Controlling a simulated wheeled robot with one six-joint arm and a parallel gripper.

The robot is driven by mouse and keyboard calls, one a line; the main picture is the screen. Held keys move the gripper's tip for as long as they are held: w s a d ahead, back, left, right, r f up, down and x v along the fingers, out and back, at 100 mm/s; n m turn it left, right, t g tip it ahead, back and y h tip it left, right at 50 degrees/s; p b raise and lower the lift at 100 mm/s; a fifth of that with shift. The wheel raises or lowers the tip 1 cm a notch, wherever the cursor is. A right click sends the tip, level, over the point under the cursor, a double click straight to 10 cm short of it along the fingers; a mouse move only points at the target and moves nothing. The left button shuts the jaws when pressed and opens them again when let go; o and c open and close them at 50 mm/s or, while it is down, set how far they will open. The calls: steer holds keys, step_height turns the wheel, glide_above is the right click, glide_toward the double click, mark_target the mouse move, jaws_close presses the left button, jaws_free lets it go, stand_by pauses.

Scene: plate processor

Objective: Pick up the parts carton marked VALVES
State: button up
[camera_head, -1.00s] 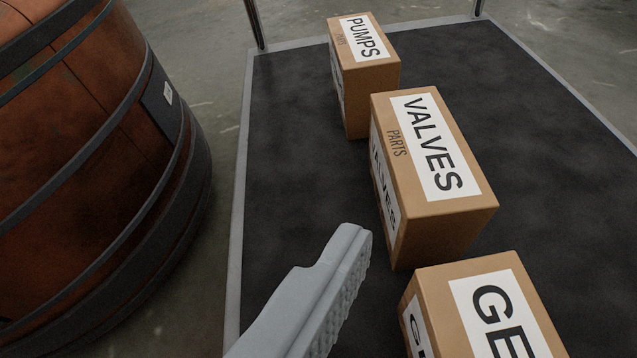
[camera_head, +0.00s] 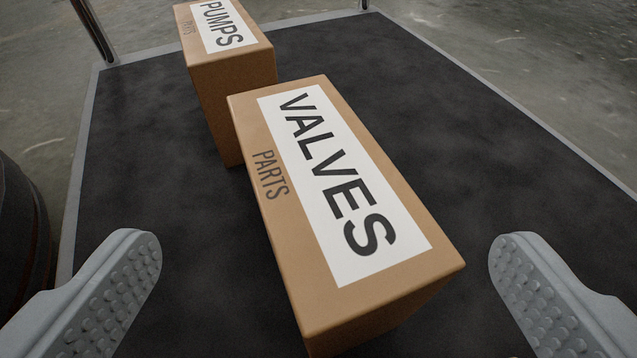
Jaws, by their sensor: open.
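The VALVES carton (camera_head: 335,205) is a brown box with a white label on top, standing on a dark cart deck in the middle of the view. Its lower near end runs out of the frame. My gripper (camera_head: 325,258) is open. One grey studded finger is to the left of the carton and the other to the right, with a visible gap on each side. Neither finger appears to touch it.
The PUMPS carton (camera_head: 228,75) stands just behind and left of the VALVES carton. The dark deck (camera_head: 480,130) is bare on the right and has a grey rim. Metal posts (camera_head: 92,32) rise at its far corners. Part of a dark rounded barrel shows at the left edge.

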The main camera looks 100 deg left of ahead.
mark_target(322, 174)
steer(key=shift+x, duration=3.45)
steer(key=c, duration=2)
